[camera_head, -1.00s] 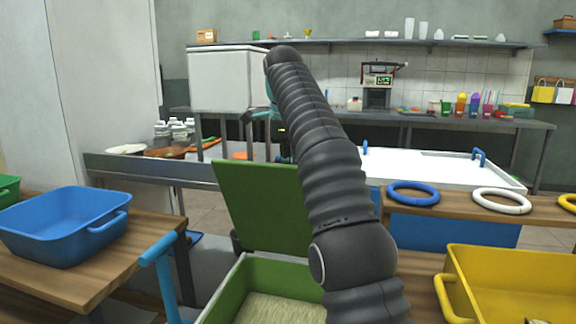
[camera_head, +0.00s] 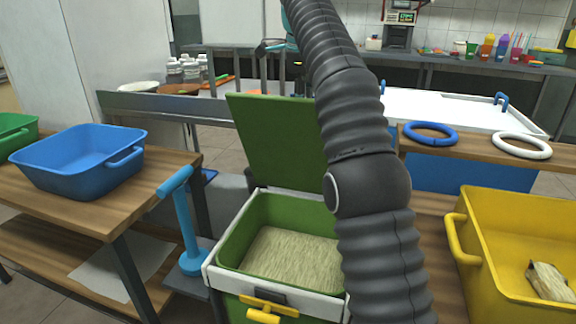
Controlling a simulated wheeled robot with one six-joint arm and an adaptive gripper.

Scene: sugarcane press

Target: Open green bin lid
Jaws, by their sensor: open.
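The green bin (camera_head: 231,235) stands low in the middle, with a pale rim and a yellow handle (camera_head: 264,309) on its front. Pale fibrous material (camera_head: 290,258) fills its inside. Its green lid (camera_head: 275,140) stands raised at the back, tilted slightly rearward, so the bin is open. My dark ribbed arm crosses in front of the lid's right side and the bin's right part, and runs out of the top of the picture. My gripper cannot be made out; its end of the arm is hidden or out of frame.
A blue tub (camera_head: 80,160) sits on the wooden table at left, beside a blue T-shaped handle (camera_head: 183,220). A yellow tub (camera_head: 520,230) holds a light piece at right. Blue (camera_head: 430,133) and white (camera_head: 521,145) rings lie behind it. Some floor shows between the tables.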

